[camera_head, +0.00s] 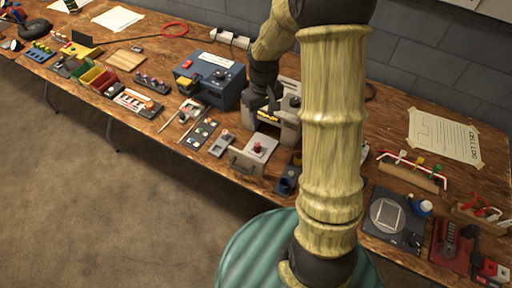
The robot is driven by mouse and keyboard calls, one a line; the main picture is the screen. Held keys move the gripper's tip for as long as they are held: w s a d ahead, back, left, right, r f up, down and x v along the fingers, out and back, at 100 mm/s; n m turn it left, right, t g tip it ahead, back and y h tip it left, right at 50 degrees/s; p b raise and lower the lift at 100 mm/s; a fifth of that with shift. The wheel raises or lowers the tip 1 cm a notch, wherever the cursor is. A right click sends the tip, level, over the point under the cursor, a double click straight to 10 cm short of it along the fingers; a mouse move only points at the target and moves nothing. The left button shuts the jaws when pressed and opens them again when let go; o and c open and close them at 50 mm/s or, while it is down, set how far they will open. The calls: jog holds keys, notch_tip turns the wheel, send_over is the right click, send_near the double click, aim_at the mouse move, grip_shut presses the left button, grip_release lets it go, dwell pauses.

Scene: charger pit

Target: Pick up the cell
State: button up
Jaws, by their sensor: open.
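My gripper (263,104) is the dark end of the arm. It points down in front of a grey bench device (286,130), close to its left side. Its jaws are open, small and partly lost against dark parts, and I see nothing held. I cannot pick out the cell with certainty. A small yellow part (267,115) shows in the grey device's opening, just below the gripper; I cannot tell whether it is the cell. My arm hides the bench to the right of the device.
A blue box (211,78) stands left of the gripper. A grey plate with a red knob (258,149) sits in front. Small trays and colored bins (99,78) fill the left bench. A black square device (394,218) stands at right. Wooden bench top shows between them.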

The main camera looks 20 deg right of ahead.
send_over(258, 144)
notch_tip(258, 144, down, 9)
jog(key=shift+a+r, duration=0.1)
jog(key=shift+f, duration=0.3)
jog(key=shift+f, duration=2.65)
grip_shut()
